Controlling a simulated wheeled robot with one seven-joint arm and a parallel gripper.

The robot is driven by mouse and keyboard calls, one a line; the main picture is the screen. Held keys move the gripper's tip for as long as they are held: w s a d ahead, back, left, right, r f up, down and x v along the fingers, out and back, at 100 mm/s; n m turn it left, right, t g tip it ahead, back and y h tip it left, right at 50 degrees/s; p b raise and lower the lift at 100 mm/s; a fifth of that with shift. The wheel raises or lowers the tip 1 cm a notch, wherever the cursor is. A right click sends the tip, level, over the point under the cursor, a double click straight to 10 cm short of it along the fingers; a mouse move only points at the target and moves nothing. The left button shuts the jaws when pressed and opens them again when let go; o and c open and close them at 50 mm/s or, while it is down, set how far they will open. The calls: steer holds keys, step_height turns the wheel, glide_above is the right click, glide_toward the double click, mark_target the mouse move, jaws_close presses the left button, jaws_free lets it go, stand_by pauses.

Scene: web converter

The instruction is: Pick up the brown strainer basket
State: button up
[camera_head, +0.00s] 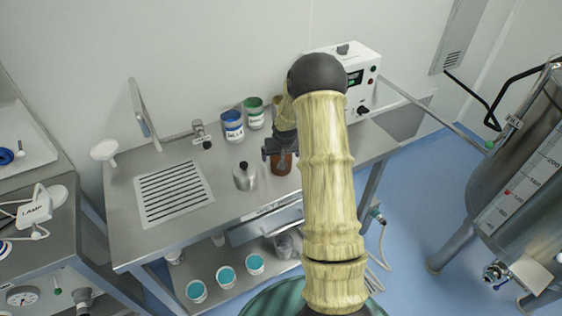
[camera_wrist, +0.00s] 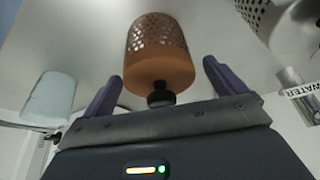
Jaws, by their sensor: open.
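The brown strainer basket (camera_head: 282,165) stands on the steel bench, partly hidden behind my gripper in the head view. In the wrist view the basket (camera_wrist: 160,62) is orange-brown, with a perforated band and a dark knob on the end toward my palm. My gripper (camera_head: 278,147) is open, just above the basket. In the wrist view its two purple fingers (camera_wrist: 163,70) are apart, one on each side of the basket. Gaps show between the fingers and the basket; I cannot tell the exact depth.
A silver canister (camera_head: 245,179) stands close left of the basket. A blue-labelled can (camera_head: 232,127) and a green-labelled can (camera_head: 255,115) stand behind. A white instrument box (camera_head: 352,72) is at the back right. The slotted drain (camera_head: 174,192) to the left is clear.

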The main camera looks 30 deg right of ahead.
steer(key=c, duration=1.2)
steer(key=shift+o, duration=0.2)
step_height(320, 180, up, 10)
steer(key=shift+b, duration=1)
